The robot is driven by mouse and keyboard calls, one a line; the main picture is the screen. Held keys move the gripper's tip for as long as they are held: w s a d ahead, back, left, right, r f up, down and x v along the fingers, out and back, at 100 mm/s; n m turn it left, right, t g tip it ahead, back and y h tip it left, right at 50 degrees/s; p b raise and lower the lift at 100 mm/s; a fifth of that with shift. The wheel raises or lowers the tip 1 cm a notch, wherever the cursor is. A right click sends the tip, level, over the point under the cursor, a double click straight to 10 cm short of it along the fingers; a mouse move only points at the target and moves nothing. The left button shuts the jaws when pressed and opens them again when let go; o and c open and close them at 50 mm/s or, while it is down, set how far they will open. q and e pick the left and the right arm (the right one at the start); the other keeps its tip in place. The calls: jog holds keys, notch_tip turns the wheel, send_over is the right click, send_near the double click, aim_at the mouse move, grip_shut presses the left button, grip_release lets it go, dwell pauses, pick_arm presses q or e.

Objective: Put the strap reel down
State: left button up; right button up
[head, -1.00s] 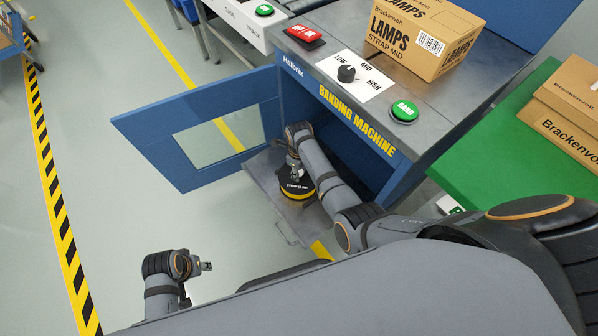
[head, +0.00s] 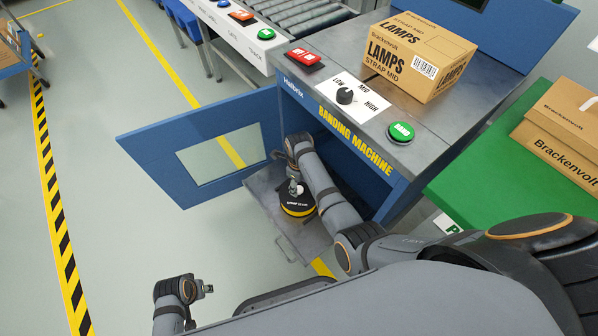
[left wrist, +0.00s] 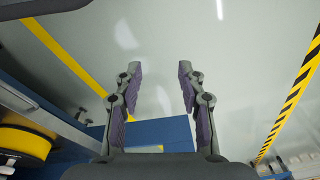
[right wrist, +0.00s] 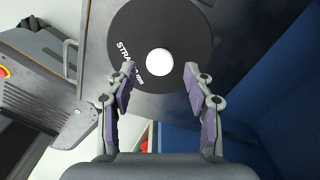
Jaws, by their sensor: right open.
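The strap reel (head: 298,200), black on top with a yellow band below, lies flat on the grey pull-out tray (head: 262,185) of the banding machine (head: 375,120). In the right wrist view the reel (right wrist: 180,22) shows its black face with white lettering and a white knob (right wrist: 160,62) at its centre. My right gripper (right wrist: 160,75) is open, its fingertips on either side of the knob and apart from it. In the head view the right gripper (head: 295,182) is just above the reel. My left gripper (left wrist: 157,65) is open and empty over the floor.
The blue machine door (head: 190,150) stands open to the left of the tray. A lamps carton (head: 420,55) sits on the machine top beside a dial (head: 345,96) and a green button (head: 401,132). Another carton (head: 565,130) is on the green table (head: 480,190).

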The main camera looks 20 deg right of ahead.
pick_arm(q)
jog(key=s+a+f+p, duration=0.2)
jog(key=s+f, duration=0.2)
jog(key=f, duration=0.3)
jog(key=shift+a+f+y, duration=0.2)
jog(key=shift+f+y, duration=0.1)
jog(key=shift+f, duration=0.05)
pick_arm(e)
notch_tip(320, 180, up, 8)
jog(key=shift+r, duration=0.2)
